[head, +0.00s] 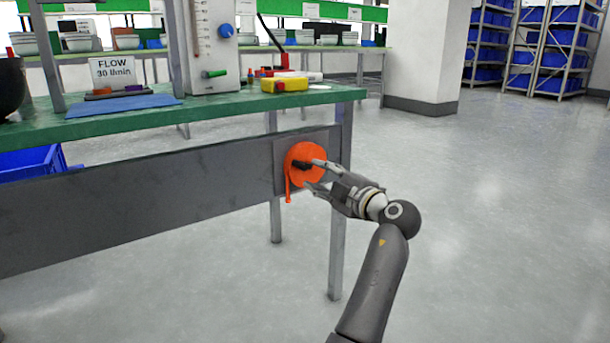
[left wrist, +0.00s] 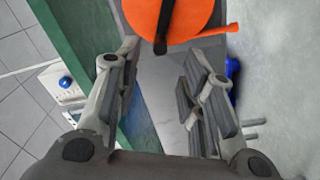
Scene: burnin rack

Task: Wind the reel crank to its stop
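The orange reel (head: 296,177) is mounted on the grey panel (head: 180,185) at the bench's right end, with an orange tail hanging from its left side. A black crank (head: 302,165) lies across the reel's face. In the left wrist view, the reel (left wrist: 195,18) is at the top and the crank (left wrist: 161,32) points toward the gap between my fingers. My left gripper (head: 315,176) is open in front of the reel. In the left wrist view, the gripper (left wrist: 160,60) has its fingers apart with nothing between them. My right gripper is not in view.
The green bench top (head: 235,106) above the panel carries a flow sign (head: 113,72), a flow meter (head: 212,45) and a yellow tool (head: 285,85). A bench leg (head: 338,240) stands below the reel. The floor to the right is clear.

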